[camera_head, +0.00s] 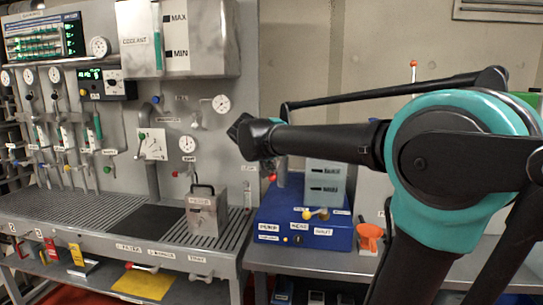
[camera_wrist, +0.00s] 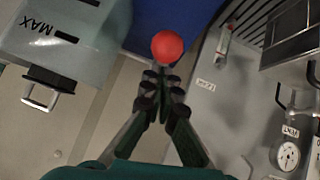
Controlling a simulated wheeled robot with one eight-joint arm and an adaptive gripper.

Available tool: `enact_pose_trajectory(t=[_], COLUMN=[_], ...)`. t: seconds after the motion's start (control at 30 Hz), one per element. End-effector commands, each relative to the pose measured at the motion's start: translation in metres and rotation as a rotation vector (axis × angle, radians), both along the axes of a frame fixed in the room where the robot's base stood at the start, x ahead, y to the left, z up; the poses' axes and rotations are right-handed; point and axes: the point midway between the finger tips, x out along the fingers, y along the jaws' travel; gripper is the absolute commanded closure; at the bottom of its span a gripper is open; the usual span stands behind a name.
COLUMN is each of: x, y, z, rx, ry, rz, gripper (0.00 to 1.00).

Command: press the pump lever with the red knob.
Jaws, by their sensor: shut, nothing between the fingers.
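The red knob (camera_wrist: 167,47) shows in the wrist view just beyond my fingertips, in front of the blue unit (camera_wrist: 165,18). My gripper (camera_wrist: 162,80) is shut and empty, with its fingers close together and pointing at the knob. I cannot tell whether the tips touch it. In the head view a small red knob (camera_head: 271,178) shows below the dark end of my arm, at the left of the blue unit (camera_head: 275,236). The lever under the knob is mostly hidden, and my fingers are not clear there.
A grey reservoir (camera_head: 325,185) stands on the blue unit; it also shows in the wrist view (camera_wrist: 75,45). A yellow-knobbed lever (camera_head: 308,214) is on the unit's front. A grey panel with gauges and a slatted bench (camera_head: 80,215) are left; an orange cup-like item (camera_head: 369,237) is right.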

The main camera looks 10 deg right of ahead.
Motion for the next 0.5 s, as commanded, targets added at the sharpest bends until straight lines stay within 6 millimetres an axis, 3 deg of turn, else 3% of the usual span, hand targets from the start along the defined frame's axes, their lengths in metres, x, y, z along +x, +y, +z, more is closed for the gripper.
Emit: enact_pose_trajectory(t=[0.2, 0.5], x=[-0.001, 0.004], y=[0.000, -0.001], z=[-0.034, -0.064], rx=[-0.042, -0.063], ry=[-0.124, -0.192], rz=[0.001, -0.001], gripper=[1.00, 1.00])
